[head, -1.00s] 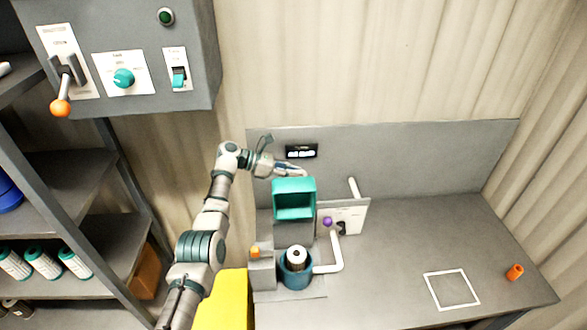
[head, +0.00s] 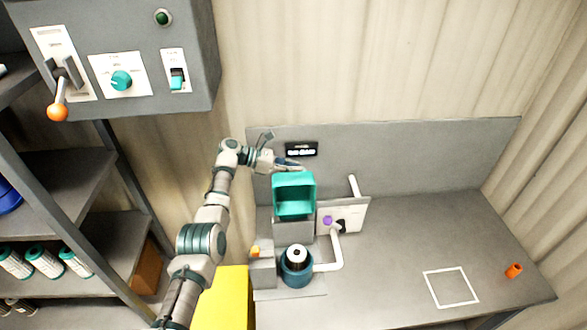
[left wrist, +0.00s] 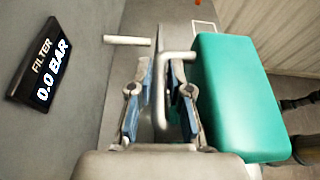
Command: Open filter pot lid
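The filter pot (head: 283,281) is a round blue-teal vessel on the bench, its mouth uncovered, with a white cartridge with a dark centre (head: 297,254) inside. Its teal box-like lid (head: 307,184) stands raised above and behind the pot, hollow side toward me. In the left wrist view the lid (left wrist: 235,95) is on the right, with a bent grey handle (left wrist: 177,55) on its side. My left gripper (head: 290,164) is behind the lid's top; its fingers (left wrist: 162,85) stand apart on either side of the handle. My right gripper is in neither view.
A wall display (left wrist: 42,68) reads "FILTER 0.0 BAR". A white pipe (head: 337,255) and a panel with a purple knob (head: 328,220) stand right of the pot. An orange cylinder (head: 514,270) and white square outline (head: 451,287) lie farther right. The bench between is clear.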

